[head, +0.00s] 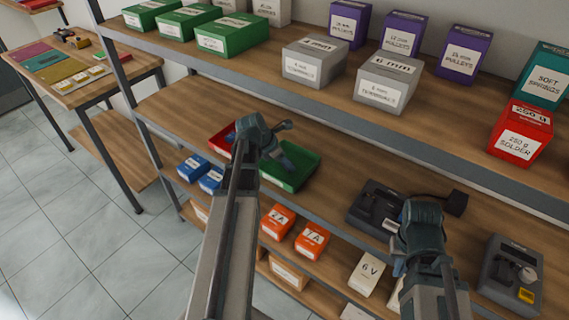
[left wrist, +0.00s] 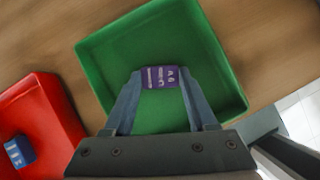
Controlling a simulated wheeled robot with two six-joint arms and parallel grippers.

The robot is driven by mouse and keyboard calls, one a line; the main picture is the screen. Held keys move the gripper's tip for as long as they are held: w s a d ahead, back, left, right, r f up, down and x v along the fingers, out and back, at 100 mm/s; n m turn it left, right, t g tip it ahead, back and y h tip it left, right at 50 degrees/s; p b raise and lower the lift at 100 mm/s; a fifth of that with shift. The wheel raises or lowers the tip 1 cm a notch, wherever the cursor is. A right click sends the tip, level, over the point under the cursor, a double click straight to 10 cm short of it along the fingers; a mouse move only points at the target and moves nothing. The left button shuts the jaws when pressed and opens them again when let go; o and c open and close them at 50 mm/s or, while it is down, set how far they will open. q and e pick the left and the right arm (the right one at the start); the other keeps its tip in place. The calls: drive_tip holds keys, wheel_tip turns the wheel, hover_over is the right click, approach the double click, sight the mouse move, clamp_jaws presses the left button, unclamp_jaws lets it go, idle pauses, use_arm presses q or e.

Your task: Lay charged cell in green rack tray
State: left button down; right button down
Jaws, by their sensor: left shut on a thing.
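The green tray (head: 298,177) is on the middle shelf and fills much of the left wrist view (left wrist: 215,55). My left gripper (left wrist: 160,80) is shut on a small purple-blue cell (left wrist: 160,76) with white lettering. The cell is over the inside of the green tray; I cannot tell whether it touches the floor of it. In the head view my left gripper (head: 286,160) hides the cell. A red tray (left wrist: 42,112) beside the green one holds another blue cell (left wrist: 18,151). My right gripper (head: 399,266) is low at the right; its fingers are mostly hidden by the wrist.
A black charger-like device (head: 375,208) stands on the middle shelf right of the green tray, and a grey device (head: 512,273) farther right. The upper shelf holds labelled boxes. Blue boxes (head: 193,167) and orange boxes (head: 312,241) sit below. A side table (head: 90,88) stands at left.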

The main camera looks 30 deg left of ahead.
use_arm(q)
drive_tip(key=shift+f, duration=0.2)
drive_tip(key=shift+c, duration=1)
unclamp_jaws()
drive_tip(key=shift+r, duration=0.1)
drive_tip(key=shift+s+a+r+p, duration=0.15)
drive_tip(key=shift+s+r+p, duration=0.05)
drive_tip(key=shift+r+p, duration=0.45)
drive_tip(key=p+v, duration=0.5)
drive_tip(key=v, duration=0.1)
drive_tip(key=shift+r, duration=0.15)
drive_tip(key=shift+s, duration=0.1)
